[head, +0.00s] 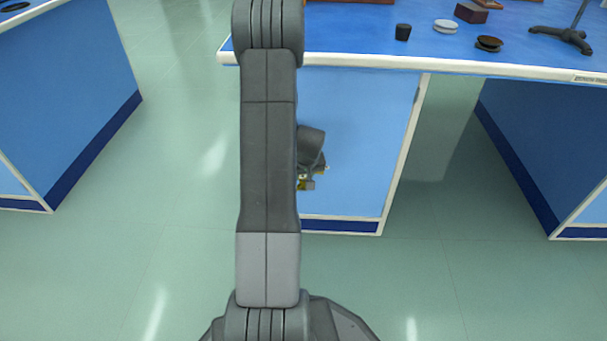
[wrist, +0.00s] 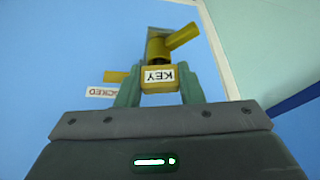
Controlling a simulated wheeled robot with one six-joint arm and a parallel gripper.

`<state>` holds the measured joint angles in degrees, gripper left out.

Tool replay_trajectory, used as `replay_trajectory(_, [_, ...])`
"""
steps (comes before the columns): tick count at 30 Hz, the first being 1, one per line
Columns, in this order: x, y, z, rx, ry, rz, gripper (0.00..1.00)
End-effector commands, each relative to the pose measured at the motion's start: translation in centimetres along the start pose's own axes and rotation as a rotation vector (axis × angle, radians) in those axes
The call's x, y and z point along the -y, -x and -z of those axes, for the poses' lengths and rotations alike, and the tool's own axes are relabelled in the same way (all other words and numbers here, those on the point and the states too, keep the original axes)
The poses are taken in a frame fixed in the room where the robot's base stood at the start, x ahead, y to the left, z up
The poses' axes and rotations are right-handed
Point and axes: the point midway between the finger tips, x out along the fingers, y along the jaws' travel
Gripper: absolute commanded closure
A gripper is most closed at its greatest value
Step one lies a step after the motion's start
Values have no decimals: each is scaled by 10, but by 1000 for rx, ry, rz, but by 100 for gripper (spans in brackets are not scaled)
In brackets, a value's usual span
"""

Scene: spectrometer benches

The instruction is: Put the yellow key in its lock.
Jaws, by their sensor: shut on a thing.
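In the wrist view my gripper (wrist: 158,82) is shut on the yellow key (wrist: 158,77), with one teal finger on each side of its block. The block carries a "KEY" label that reads upside down. Just beyond it is a yellow lock (wrist: 157,47) with a lever out to the upper right, against the blue panel. A dark part shows between key and lock; I cannot tell whether the key is in the lock. A partly hidden label (wrist: 100,92) ends in "OCKED". In the head view my arm hides most of my gripper; some yellow (head: 305,184) shows beside it.
The blue bench (head: 350,150) stands in front of me, with its white-edged top above. Other benches stand left and right, with green floor between.

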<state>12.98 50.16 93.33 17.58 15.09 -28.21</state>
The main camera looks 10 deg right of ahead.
Motion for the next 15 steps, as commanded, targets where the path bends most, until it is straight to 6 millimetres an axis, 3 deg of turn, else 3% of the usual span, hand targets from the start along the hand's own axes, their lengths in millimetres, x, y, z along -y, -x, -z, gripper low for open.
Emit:
replay_trajectory(6, [0, -5, -2, 0, 0, 0, 88])
replay_trajectory(7, [0, -5, -2, 0, 0, 0, 64])
replay_trajectory(8, [0, -4, -2, 0, 0, 0, 58])
replay_trajectory(15, [0, -4, -2, 0, 0, 0, 57])
